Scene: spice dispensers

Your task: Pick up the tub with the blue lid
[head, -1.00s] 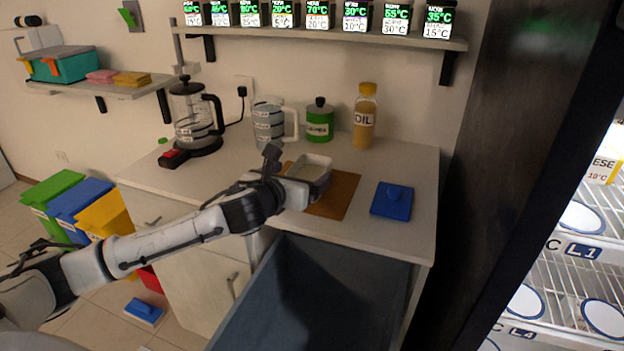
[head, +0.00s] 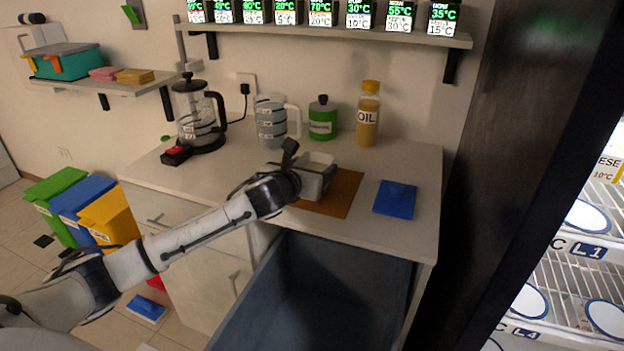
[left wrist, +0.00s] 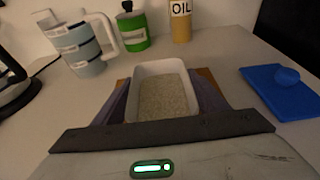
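The tub (head: 322,160) stands without its lid on a brown mat on the counter. In the left wrist view the white tub (left wrist: 163,95) shows grainy beige contents. The blue lid (head: 395,199) lies flat on the counter to the right of the mat, and it also shows in the left wrist view (left wrist: 284,91). My left gripper (head: 313,183) is at the tub's near side, with its dark fingers along both side walls. The fingers look spread around the tub; whether they touch its walls is hard to see. My right gripper is not in view.
A glass kettle (head: 199,115) stands at the left. A dark cabinet (head: 510,150) borders the right.

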